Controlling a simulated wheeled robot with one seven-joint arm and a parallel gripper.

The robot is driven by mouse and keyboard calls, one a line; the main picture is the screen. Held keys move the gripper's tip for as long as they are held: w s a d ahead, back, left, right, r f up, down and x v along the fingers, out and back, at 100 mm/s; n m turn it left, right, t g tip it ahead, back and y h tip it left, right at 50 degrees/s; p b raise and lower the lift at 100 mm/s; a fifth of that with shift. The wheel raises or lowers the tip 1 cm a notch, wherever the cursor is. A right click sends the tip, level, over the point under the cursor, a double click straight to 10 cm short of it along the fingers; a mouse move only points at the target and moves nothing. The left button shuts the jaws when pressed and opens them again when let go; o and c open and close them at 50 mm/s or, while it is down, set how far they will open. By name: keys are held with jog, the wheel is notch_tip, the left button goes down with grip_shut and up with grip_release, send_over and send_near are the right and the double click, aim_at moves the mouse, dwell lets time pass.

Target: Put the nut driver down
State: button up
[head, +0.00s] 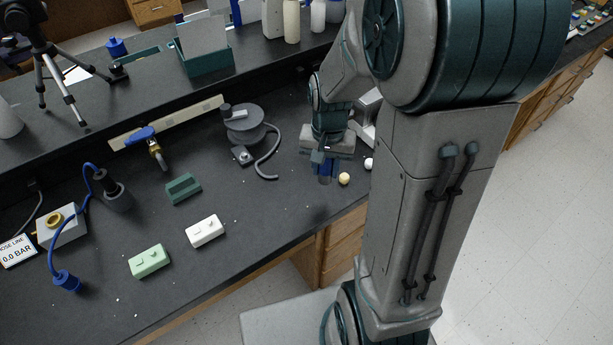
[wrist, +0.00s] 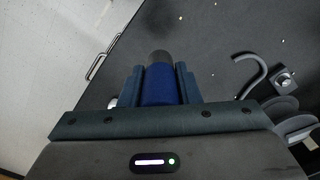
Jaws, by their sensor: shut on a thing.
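My gripper (head: 322,163) is low over the right part of the dark bench (head: 260,205), near its front edge, in the head view. It is shut on the nut driver (head: 325,174), whose blue handle shows below the jaws. In the wrist view the blue handle of the nut driver (wrist: 160,86) lies between the two fingers of my gripper (wrist: 160,78), with a dark grey end past the fingertips. I cannot tell whether the driver touches the bench top.
A cream ball (head: 345,179) and a white ball (head: 368,163) are just right of the gripper. A grey round device (head: 245,124) with a curved hose stands to the left. Green (head: 183,189), white (head: 205,231) and pale green (head: 149,261) blocks lie farther left, with clear bench between.

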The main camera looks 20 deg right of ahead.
jog(key=w+a+f, duration=0.2)
jog(key=w+a, duration=0.1)
jog(key=shift+a+f, duration=0.25)
jog(key=shift+f, duration=0.15)
jog(key=shift+w+f, duration=0.1)
jog(key=shift+f, duration=1.9)
jog(key=shift+f, duration=0.2)
jog(key=o, duration=1)
